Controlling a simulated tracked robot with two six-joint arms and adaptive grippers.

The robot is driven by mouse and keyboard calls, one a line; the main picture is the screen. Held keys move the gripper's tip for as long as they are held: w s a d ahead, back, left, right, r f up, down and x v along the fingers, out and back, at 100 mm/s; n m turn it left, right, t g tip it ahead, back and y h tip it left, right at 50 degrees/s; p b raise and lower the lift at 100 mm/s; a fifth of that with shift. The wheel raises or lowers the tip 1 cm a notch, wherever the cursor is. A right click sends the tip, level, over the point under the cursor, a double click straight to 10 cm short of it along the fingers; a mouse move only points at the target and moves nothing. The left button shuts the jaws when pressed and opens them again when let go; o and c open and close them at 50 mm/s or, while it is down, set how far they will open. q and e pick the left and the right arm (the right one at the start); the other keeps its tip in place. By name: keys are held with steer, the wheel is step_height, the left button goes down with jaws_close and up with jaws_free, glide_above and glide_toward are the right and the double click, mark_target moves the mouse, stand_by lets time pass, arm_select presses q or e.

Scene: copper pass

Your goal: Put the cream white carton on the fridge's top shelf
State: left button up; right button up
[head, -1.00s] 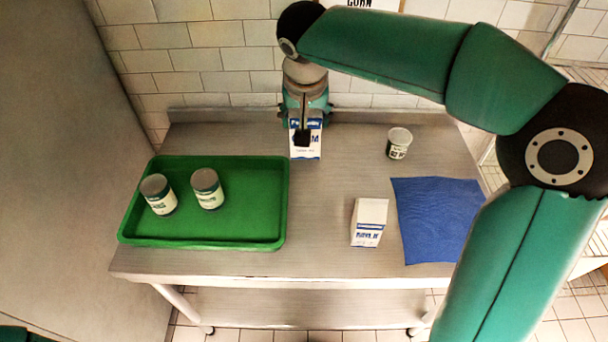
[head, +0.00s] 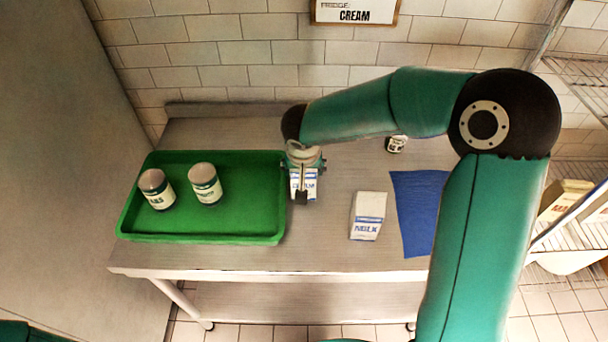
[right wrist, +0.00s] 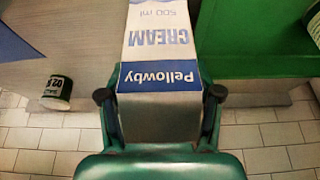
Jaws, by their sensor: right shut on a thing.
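The cream white carton, with blue bands and the word CREAM, is in my right gripper (head: 303,188). In the head view the carton (head: 311,186) is mostly hidden behind the gripper, just right of the green tray. In the right wrist view the carton (right wrist: 160,45) fills the middle, with a finger of my right gripper (right wrist: 160,95) at each side. The gripper is shut on it. I cannot tell how high it is above the table. My left gripper is not in view. No fridge shelf is clearly identifiable.
A second white carton (head: 368,214) stands right of the gripper, beside a blue cloth (head: 415,215). A green tray (head: 265,236) holds two tins at the left. A small tub (head: 396,144) is behind. Wire shelves (head: 570,235) are at the right. A wall sign (head: 355,12) reads FRIDGE: CREAM.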

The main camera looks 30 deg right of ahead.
step_height(320, 180, down, 3)
steer(key=shift+r, duration=0.15)
steer(key=o, duration=1.7)
steer(key=shift+c, duration=0.2)
